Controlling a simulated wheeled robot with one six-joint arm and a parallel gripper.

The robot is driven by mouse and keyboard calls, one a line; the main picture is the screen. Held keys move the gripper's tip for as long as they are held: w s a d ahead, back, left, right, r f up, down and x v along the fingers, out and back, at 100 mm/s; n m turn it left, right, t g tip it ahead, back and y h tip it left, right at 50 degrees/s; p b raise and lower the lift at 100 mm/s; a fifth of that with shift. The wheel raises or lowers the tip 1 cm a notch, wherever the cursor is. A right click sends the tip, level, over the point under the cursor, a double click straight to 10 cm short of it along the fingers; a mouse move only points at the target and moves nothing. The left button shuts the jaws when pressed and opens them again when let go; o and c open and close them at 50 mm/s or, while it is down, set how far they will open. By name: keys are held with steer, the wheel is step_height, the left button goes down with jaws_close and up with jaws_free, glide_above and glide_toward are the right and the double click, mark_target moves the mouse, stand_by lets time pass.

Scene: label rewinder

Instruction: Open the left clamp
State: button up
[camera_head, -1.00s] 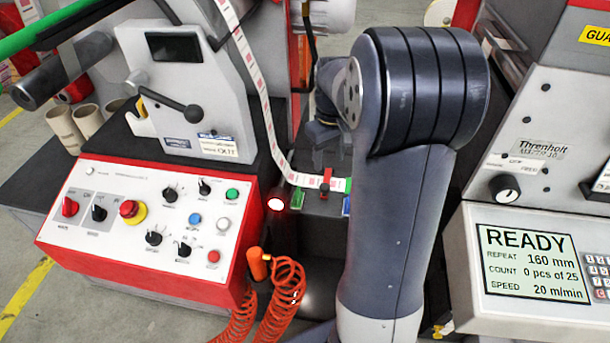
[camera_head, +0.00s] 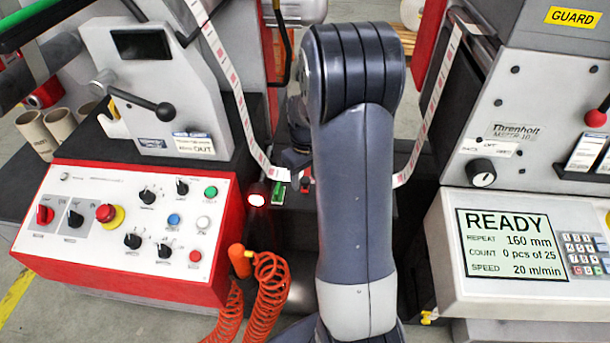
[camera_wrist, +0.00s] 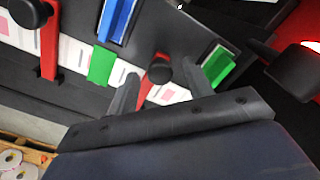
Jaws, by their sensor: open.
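The left clamp (camera_wrist: 158,71) is red with a black knob. In the wrist view its red arm lies across the printed label strip (camera_wrist: 172,95). My gripper (camera_wrist: 176,72) is open, with one finger on each side of this clamp; I cannot tell whether they touch it. A second red clamp (camera_wrist: 48,50) with a black knob crosses the strip at the left of the wrist view, which is the far side from the lamp. In the head view the left clamp (camera_head: 305,185) shows only as a small red bit beside my arm, which hides most of the gripper.
Near the clamp are a green piece on the strip (camera_wrist: 102,66), a green block (camera_wrist: 219,66) and a blue block (camera_wrist: 117,18). A READY display (camera_head: 508,243) is right. An orange coiled hose (camera_head: 266,300) hangs in front.

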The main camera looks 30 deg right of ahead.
steer(key=shift+c, duration=0.3)
jaws_close()
stand_by(0.3)
